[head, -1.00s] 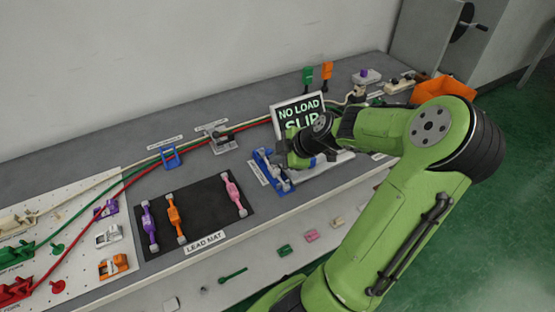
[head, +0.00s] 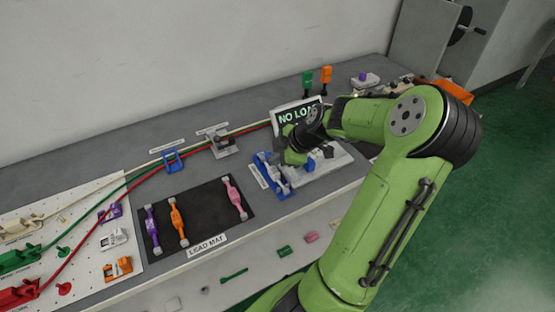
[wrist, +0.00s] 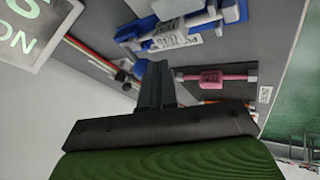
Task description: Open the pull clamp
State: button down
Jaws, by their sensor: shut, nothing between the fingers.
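A blue clamp fixture (head: 268,174) with grey parts and a label strip beside it stands on the bench, right of the lead mat. It also shows in the wrist view as a blue and grey fixture (wrist: 165,35) with a partly readable white label. I take it to be the pull clamp. My gripper (wrist: 155,68) is shut and empty, its fingers together and apart from the fixture in that picture. In the head view my wrist covers the space just right of the blue fixture, and the fingertips are hard to make out.
A "NO LOAD" sign (head: 290,112) stands behind my wrist. A pale plate (head: 330,165) with a blue block lies right of the clamp. The dark lead mat (head: 205,205) holds several coloured links. Cables run along the back of the bench. Bare bench lies behind the cables.

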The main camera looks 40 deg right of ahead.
jog(key=shift+w+d+r+g+p, duration=0.1)
jog(key=shift+w+r+g+p, duration=0.4)
jog(key=shift+p, duration=0.45)
jog(key=shift+w+r+g+p, duration=0.2)
jog(key=shift+r+g+p, duration=0.2)
jog(key=shift+r+p, duration=0.4)
jog(key=w+g+p, duration=0.1)
jog(key=p, duration=0.1)
jog(key=w+r+g+y+p, duration=0.1)
jog(key=p, duration=0.2)
jog(key=w+d+r+m+g+p, duration=0.1)
jog(key=g+p, duration=0.1)
jog(key=p, duration=0.1)
jog(key=shift+w+y, duration=0.3)
jog(key=shift+w+d+r+g+p, duration=0.15)
jog(key=shift+w+d+g+p, duration=0.05)
jog(key=shift+w+g+p, duration=0.2)
jog(key=w+p, duration=0.1)
jog(key=w, duration=0.1)
jog(key=w+d+p, duration=0.1)
jog(key=w, duration=0.1)
jog(key=shift+w+d, duration=0.1)
jog(key=shift+r+p, duration=0.7)
jog(key=shift+r, duration=0.1)
